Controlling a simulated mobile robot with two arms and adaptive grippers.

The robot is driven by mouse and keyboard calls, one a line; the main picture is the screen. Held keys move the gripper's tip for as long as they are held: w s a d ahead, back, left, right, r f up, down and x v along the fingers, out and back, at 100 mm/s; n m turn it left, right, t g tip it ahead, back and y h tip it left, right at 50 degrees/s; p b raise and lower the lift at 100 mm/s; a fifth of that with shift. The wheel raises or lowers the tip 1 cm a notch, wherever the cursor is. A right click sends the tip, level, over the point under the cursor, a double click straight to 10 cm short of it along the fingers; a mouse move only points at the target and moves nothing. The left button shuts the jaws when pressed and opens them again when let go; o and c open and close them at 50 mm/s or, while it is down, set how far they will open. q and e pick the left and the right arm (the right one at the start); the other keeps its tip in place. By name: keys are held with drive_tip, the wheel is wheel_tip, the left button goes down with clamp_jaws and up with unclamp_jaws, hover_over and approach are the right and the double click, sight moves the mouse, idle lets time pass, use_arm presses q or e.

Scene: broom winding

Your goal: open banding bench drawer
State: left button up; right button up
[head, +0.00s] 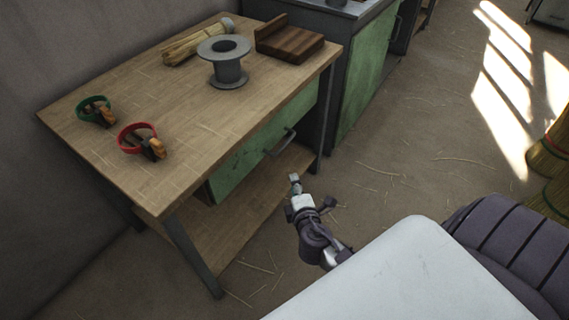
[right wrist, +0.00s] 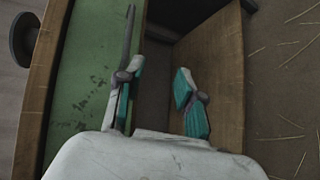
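The banding bench (head: 190,130) is a wooden-topped table on dark metal legs. Its green drawer (head: 240,165) sits under the top and looks closed. The drawer's dark bar handle (head: 282,143) stands out from the front; in the right wrist view the handle (right wrist: 130,38) runs just beyond the left-hand finger. My right gripper (head: 295,184) is in front of the drawer, below the handle in the picture. In the right wrist view the gripper (right wrist: 156,88) is open, its teal-padded fingers apart with nothing between them. Whether a finger touches the handle is unclear. My left gripper is not in view.
On the bench top are a grey spool (head: 228,75), a straw bundle (head: 190,45), a wooden block (head: 290,43), and red (head: 135,128) and green (head: 92,100) ringed items. A green cabinet (head: 368,75) stands beyond. The straw-littered floor (head: 410,150) in front is open.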

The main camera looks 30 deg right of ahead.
sight(284, 145)
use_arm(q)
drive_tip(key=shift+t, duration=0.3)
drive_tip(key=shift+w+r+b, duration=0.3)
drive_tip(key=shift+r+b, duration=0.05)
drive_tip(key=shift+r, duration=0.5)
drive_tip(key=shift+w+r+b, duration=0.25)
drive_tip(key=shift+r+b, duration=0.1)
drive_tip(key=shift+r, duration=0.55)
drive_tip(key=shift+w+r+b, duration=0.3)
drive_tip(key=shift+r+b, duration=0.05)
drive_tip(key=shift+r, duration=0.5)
use_arm(e)
drive_tip(key=shift+n+t+h, duration=0.3)
drive_tip(key=shift+t, duration=0.4)
drive_tip(key=shift+w+d+r, duration=0.3)
drive_tip(key=shift+w+d, duration=0.6)
drive_tip(key=shift+w, duration=1.4)
drive_tip(key=shift+w+d+r, duration=0.35)
drive_tip(key=shift+w+d, duration=0.5)
drive_tip(key=shift+w, duration=1.5)
drive_tip(key=shift+w+d+r, duration=0.3)
drive_tip(key=shift+w+d, duration=0.6)
drive_tip(key=shift+w, duration=1.4)
clamp_jaws()
